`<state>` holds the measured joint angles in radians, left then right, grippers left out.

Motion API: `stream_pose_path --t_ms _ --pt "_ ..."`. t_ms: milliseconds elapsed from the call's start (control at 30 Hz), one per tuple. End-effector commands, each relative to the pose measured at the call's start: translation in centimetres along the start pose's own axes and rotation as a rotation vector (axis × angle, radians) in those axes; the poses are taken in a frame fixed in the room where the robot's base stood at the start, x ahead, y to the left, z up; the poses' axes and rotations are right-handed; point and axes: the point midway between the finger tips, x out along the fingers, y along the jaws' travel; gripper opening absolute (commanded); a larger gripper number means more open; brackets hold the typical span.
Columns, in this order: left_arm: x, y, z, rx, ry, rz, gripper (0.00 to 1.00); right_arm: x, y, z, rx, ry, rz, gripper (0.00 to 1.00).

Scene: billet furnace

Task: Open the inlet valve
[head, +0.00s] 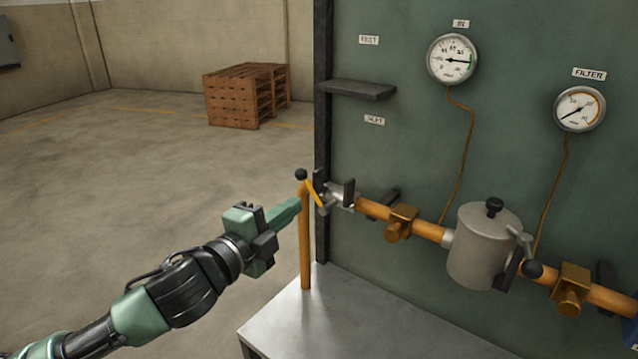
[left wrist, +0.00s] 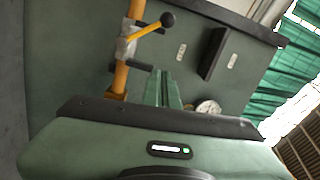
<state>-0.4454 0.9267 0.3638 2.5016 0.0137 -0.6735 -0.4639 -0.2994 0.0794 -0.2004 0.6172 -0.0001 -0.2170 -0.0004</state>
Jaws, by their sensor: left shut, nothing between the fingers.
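The inlet valve (head: 338,196) is a silvery body on the orange pipe at the left end of the panel. Its yellow lever (head: 314,193) ends in a black ball knob (head: 301,174) and stands at an angle to the pipe. The lever also shows in the left wrist view (left wrist: 149,33), with its knob (left wrist: 167,19). My left gripper (head: 297,204) is shut and empty, its green fingertips close to the lever and the upright pipe. In the left wrist view the fingers (left wrist: 163,76) appear apart from the lever. My right gripper is not in view.
A grey filter housing (head: 484,250) and orange fittings sit along the pipe. A dark shelf (head: 358,90) juts from the panel above the valve. The IN gauge (head: 452,59) and FILTER gauge (head: 580,108) hang higher. A metal bench (head: 330,320) stands below. Wooden pallets (head: 238,97) stand behind; the left floor is clear.

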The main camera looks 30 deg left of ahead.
Motion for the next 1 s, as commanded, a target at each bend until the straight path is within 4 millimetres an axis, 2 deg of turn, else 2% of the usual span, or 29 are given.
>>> stream_pose_path --t_ms 167,267,700,800,1000 --pt "2.0 0.4 0.2 0.005 -0.001 -0.005 0.00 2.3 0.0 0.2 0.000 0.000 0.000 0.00" --pt "3.5 -0.3 0.2 -0.003 -0.005 -0.003 0.00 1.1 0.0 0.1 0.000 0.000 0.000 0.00" --pt "9.8 -0.3 0.1 -0.003 -0.004 -0.002 0.00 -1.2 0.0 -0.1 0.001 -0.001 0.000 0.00" --pt "9.9 0.0 1.8 0.001 -0.008 0.005 0.00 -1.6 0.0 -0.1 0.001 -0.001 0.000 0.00" --pt "10.3 0.1 3.6 -0.001 -0.006 0.003 0.00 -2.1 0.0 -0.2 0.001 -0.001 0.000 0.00"
